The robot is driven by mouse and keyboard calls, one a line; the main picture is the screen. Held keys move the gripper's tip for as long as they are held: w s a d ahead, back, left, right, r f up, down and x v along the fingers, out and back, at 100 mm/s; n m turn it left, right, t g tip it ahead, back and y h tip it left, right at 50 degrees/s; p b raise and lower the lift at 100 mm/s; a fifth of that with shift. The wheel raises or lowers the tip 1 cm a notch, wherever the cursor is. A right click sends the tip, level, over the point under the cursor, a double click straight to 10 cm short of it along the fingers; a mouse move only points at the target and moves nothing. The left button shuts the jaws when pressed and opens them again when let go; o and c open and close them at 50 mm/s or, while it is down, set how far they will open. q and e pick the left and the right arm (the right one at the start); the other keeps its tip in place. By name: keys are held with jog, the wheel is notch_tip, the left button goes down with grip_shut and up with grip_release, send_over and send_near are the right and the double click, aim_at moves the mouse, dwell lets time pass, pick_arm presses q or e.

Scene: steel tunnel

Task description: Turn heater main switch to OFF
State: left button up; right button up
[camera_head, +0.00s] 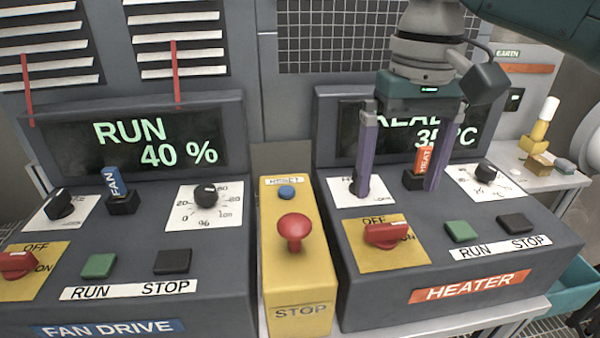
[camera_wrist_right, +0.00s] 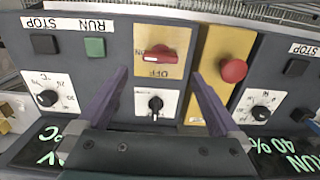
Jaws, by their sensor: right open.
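The heater main switch (camera_head: 387,234) is a red rotary handle on a yellow plate (camera_head: 365,257) on the heater panel's front left. Its handle lies roughly crosswise, not toward the OFF label behind it. In the right wrist view the switch (camera_wrist_right: 158,56) is ahead, between the finger lines. My right gripper (camera_head: 400,190) is open and empty, pointing down over the heater panel, behind the switch and apart from it. Its purple fingers straddle the orange HEAT tag (camera_head: 424,160) in the head view. My left gripper is out of view.
A yellow box with a red mushroom button (camera_head: 294,230) stands left of the heater panel. A black selector knob (camera_wrist_right: 155,103) is close behind the switch. Green RUN (camera_head: 462,231) and black STOP (camera_head: 517,222) buttons are to its right. The fan drive panel (camera_head: 150,200) is at left.

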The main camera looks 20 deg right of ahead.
aim_at(388, 224)
notch_tip(388, 224, down, 8)
jog(key=shift+r, duration=0.25)
jog(key=c, duration=1.2)
jog(key=shift+c, duration=0.2)
